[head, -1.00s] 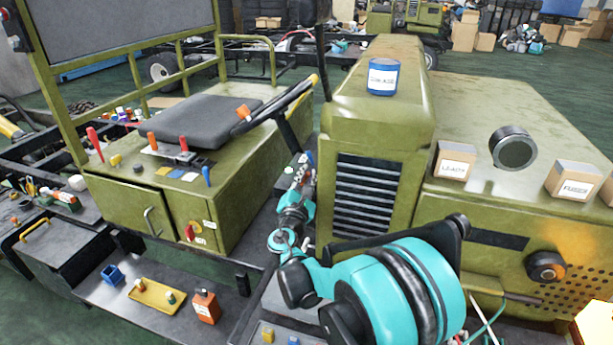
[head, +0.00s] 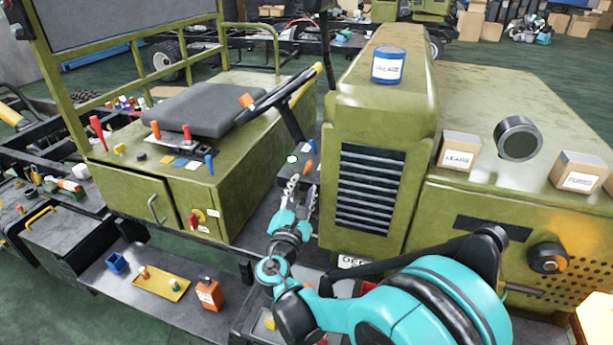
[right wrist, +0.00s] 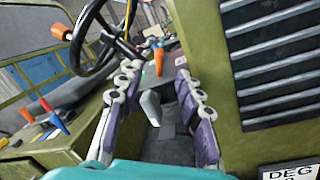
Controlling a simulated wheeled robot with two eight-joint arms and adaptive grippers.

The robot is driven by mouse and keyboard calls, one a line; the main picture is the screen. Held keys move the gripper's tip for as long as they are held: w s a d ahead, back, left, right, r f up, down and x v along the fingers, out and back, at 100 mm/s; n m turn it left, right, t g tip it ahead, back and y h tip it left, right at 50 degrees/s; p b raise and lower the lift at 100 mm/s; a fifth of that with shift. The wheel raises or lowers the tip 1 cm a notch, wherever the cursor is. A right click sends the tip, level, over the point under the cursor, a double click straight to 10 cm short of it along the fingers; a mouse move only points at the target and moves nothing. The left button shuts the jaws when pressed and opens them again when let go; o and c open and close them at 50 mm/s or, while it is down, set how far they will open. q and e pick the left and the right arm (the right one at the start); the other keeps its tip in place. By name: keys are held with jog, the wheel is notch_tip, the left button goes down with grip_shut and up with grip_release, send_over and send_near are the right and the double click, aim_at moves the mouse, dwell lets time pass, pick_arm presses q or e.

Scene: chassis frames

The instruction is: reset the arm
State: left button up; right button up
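My right gripper (head: 300,192) is in the gap between the green seat box (head: 245,190) and the green engine hood with its dark grille (head: 370,190). In the right wrist view its two fingers (right wrist: 155,110) stand wide apart with nothing held between them. Beyond the fingers are a grey pedal-like part (right wrist: 151,107) and an orange-handled lever (right wrist: 159,60). My right arm, teal and black, comes in from the lower right of the head view. My left gripper is not in view.
The steering wheel (head: 285,88) rises just above and left of the gripper. A blue can (head: 389,66) stands on the hood, and two labelled boxes (head: 459,151) (head: 580,172) on the right panel. A yellow tray (head: 161,282) and orange canister (head: 209,294) lie on the lower step.

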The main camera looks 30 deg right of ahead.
jog(key=shift+v, duration=1.05)
jog(key=s+f+m+g+y, duration=0.5)
jog(key=s+f+m, duration=0.3)
jog(key=m, duration=0.3)
jog(key=s+a+f+m+g+y, duration=0.1)
jog(key=s+a+f+m+y, duration=0.1)
jog(key=s+a+m+y, duration=0.2)
jog(key=s+a+f+m+g+y, duration=0.1)
jog(key=s+a+f+m+y, duration=0.2)
jog(key=a, duration=0.7)
jog(key=s+m+y, duration=0.1)
jog(key=s+m, duration=0.1)
jog(key=s, duration=0.1)
